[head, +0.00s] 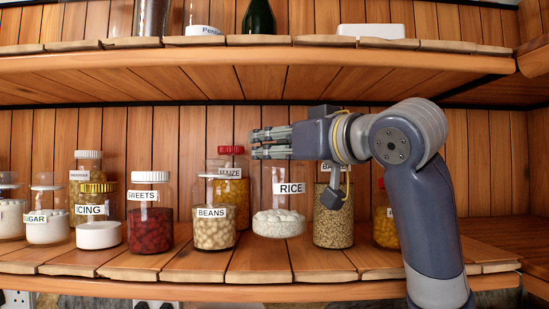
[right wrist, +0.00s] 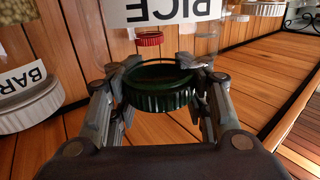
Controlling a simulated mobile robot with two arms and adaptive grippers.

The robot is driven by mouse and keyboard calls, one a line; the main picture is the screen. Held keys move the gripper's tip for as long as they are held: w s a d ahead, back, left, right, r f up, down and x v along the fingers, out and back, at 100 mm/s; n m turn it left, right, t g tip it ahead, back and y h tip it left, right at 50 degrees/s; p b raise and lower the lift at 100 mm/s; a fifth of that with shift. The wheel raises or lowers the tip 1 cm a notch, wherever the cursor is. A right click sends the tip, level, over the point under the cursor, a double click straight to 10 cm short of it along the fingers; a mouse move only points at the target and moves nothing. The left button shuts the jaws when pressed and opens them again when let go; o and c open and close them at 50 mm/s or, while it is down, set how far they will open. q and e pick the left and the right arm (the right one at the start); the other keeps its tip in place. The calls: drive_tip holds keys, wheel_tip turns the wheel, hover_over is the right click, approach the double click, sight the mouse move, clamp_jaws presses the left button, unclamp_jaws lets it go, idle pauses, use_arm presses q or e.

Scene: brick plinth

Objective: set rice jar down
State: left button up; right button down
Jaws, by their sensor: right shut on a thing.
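The rice jar (head: 279,222) is clear glass, with white contents in its lower part and a RICE label. It is upright over the middle of the lower shelf (head: 258,264); I cannot tell whether its base touches the boards. My right gripper (head: 265,143) comes in from the right and is shut at the jar's top, hiding the lid in the head view. In the right wrist view its fingers (right wrist: 160,68) close on both sides of the jar's dark green ribbed lid (right wrist: 158,97). The RICE label (right wrist: 172,9) shows upside down there. My left gripper is not in view.
The beans jar (head: 214,229) and a red-lidded jar (head: 233,190) stand just left. A grain-filled jar (head: 334,228) stands close right, partly behind my arm, with a yellow-filled jar (head: 386,228) beyond. The upper shelf (head: 230,69) overhangs. The lower shelf's far right is clear.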

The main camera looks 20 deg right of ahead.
sight(274, 165)
wheel_tip(274, 165, down, 2)
drive_tip(key=shift+a+f+p, duration=0.1)
drive_tip(key=shift+f+p, duration=0.15)
drive_tip(key=shift+p, duration=0.3)
drive_tip(key=shift+f, duration=0.35)
drive_tip(key=c, duration=0.8)
unclamp_jaws()
drive_tip(key=shift+f, duration=0.15)
